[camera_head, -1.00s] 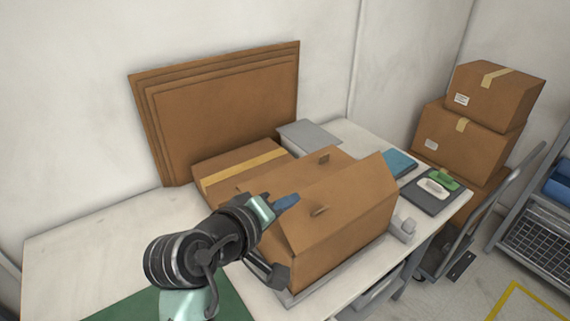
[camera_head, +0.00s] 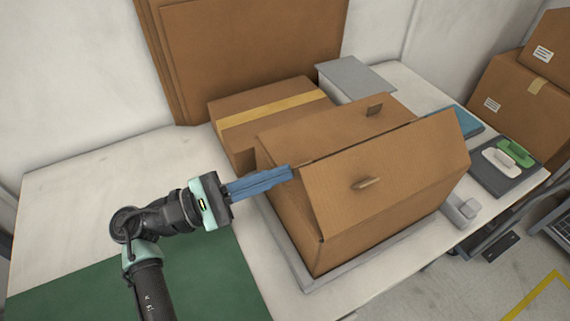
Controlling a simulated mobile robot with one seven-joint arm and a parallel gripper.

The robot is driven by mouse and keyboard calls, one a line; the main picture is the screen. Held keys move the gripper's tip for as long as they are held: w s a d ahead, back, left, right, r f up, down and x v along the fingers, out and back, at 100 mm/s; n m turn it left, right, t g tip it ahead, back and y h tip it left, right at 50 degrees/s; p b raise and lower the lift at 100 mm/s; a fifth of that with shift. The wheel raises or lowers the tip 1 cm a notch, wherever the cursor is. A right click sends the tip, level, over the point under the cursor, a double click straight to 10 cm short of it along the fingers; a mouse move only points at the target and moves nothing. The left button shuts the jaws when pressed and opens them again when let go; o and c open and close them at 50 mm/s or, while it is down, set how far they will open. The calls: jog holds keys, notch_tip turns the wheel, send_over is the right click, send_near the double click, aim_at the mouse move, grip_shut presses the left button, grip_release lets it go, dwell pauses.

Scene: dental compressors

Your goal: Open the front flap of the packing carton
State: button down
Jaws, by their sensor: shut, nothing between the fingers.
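The packing carton (camera_head: 385,225) stands on a grey low base on the bench. Its front flap (camera_head: 385,170), with a small tab (camera_head: 365,183), slopes up from the near top edge, its far edge raised above a dark gap. The back flap (camera_head: 325,130), with its own tab (camera_head: 375,110), lies flatter behind it. My gripper (camera_head: 289,174) is shut and empty, its blue fingers pointing right. The fingertips are at the front flap's upper left corner; I cannot tell whether they touch it.
A taped box (camera_head: 275,115) sits close behind the carton, with flat cardboard sheets (camera_head: 250,50) against the wall. A grey box (camera_head: 355,80) stands at the back. A dark tray (camera_head: 508,172) with green and white items lies right. The green mat (camera_head: 190,285) at front left is largely clear.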

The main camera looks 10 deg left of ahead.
send_near(358, 146)
jog(key=w+d, duration=0.1)
jog(key=d, duration=0.1)
jog(key=w+d, duration=0.1)
jog(key=shift+w+d+p, duration=0.35)
jog(key=shift+w+p, duration=0.05)
jog(key=shift+r, duration=0.15)
jog(key=shift+s+d+r+m, duration=0.1)
jog(key=shift+s+r+m, duration=0.1)
jog(key=shift+m, duration=0.3)
